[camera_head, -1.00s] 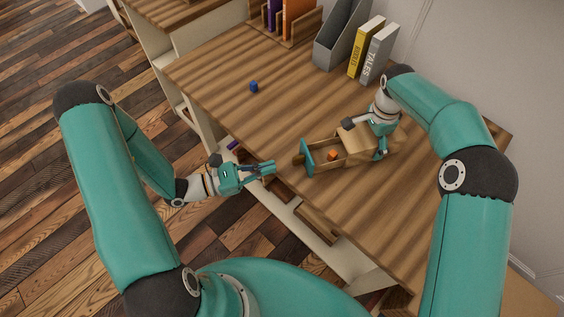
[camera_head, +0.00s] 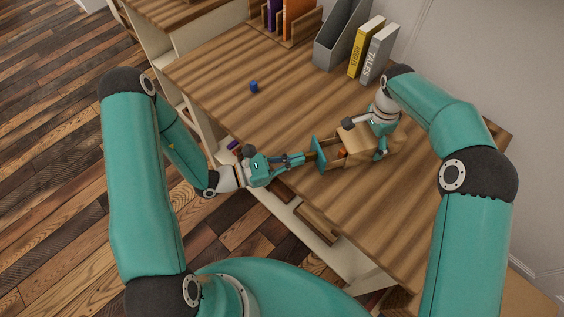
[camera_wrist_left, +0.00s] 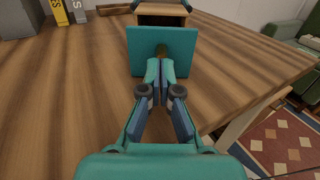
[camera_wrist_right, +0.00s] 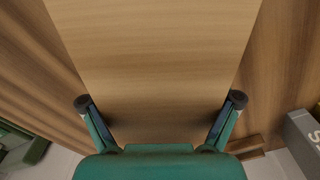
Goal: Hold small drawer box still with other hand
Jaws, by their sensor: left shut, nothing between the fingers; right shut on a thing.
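The small drawer box (camera_head: 354,137), light wood, stands on the striped wooden desk. Its drawer has a teal front (camera_head: 318,155) and is partly open; an orange object (camera_head: 342,154) shows inside. My right gripper (camera_wrist_right: 160,101) is shut on the box from above, one finger on each side. My left gripper (camera_head: 302,159) is shut and empty, its fingertips at the drawer front.
A grey magazine file (camera_head: 340,35), a yellow book (camera_head: 366,45) and a grey book (camera_head: 379,54) stand at the back. The desk's left part is mostly clear.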

